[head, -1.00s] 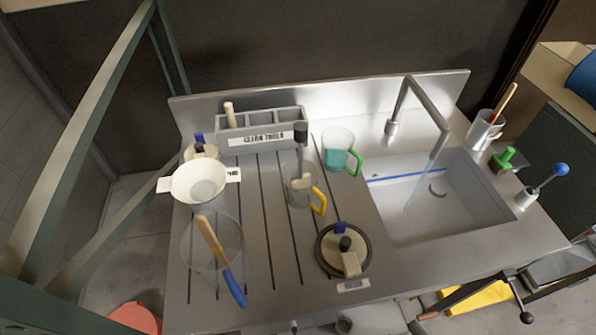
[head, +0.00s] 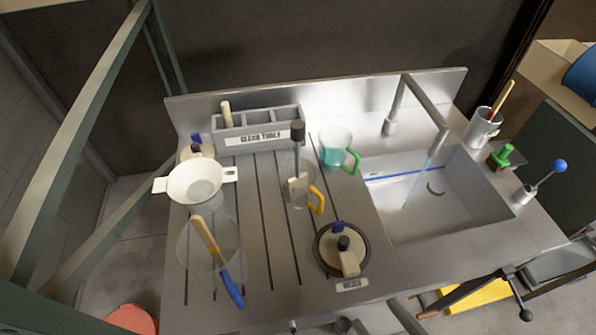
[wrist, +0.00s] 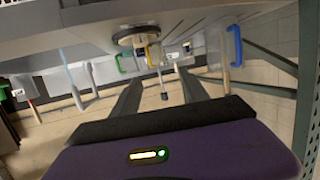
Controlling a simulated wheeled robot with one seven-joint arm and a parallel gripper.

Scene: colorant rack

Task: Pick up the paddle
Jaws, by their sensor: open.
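A long pale wooden stick (head: 208,240), which looks like the paddle, leans in a clear jug (head: 184,250) with a blue handle at the front left of the counter. Its lower end is hard to make out. In the wrist view, which is upside down, the stick (wrist: 225,68) shows right of my gripper. A dark-topped tool (head: 298,135) stands in a yellow-handled jug (head: 317,200). My gripper (wrist: 160,77) is open and empty, its two dark fingers apart, touching nothing. In the head view I cannot make it out clearly.
A white strainer (head: 195,182), a grey tool rack (head: 258,139), a green-handled jug (head: 335,148) and a round lidded pot (head: 341,250) share the grooved counter. The sink (head: 450,205) and faucet (head: 428,105) are at right. A green frame (head: 90,110) rises at left.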

